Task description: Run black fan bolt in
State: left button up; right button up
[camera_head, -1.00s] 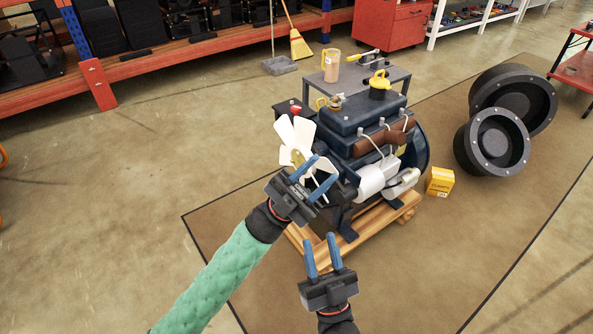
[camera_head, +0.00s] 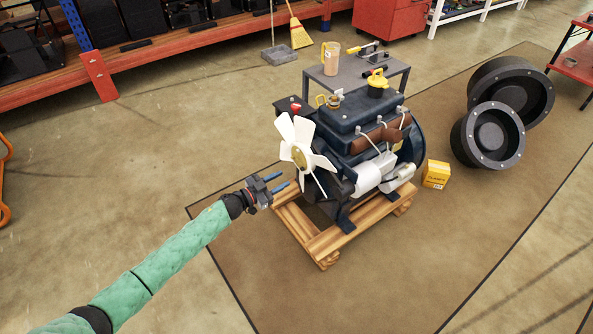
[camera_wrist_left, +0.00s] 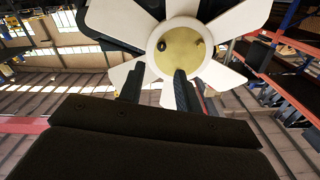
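The white fan (camera_head: 303,150) is on the front of the dark blue engine (camera_head: 347,128), with a gold hub (camera_head: 298,157) at its centre. In the left wrist view the hub (camera_wrist_left: 180,62) faces me. A small black bolt head (camera_wrist_left: 161,45) shows on its upper left, and another small fastener (camera_wrist_left: 201,42) on its upper right. My left gripper (camera_head: 284,181) is below and left of the hub, apart from it, fingers pointing right. Its two blue fingers are spread with nothing between them; their tips show below the hub in the wrist view (camera_wrist_left: 157,80). My right gripper is out of view.
The engine stands on a wooden pallet (camera_head: 323,247) on a brown mat (camera_head: 420,245). Behind it is a grey table (camera_head: 345,84) with a jug (camera_head: 331,58). A yellow box (camera_head: 436,174) and large black round parts (camera_head: 490,137) lie right. Floor at left is clear.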

aim_at(301, 169)
pick_arm(q)
jog(key=shift+b+x, duration=0.3)
jog(key=shift+x, duration=3.55)
jog(key=shift+w, duration=0.1)
grip_shut()
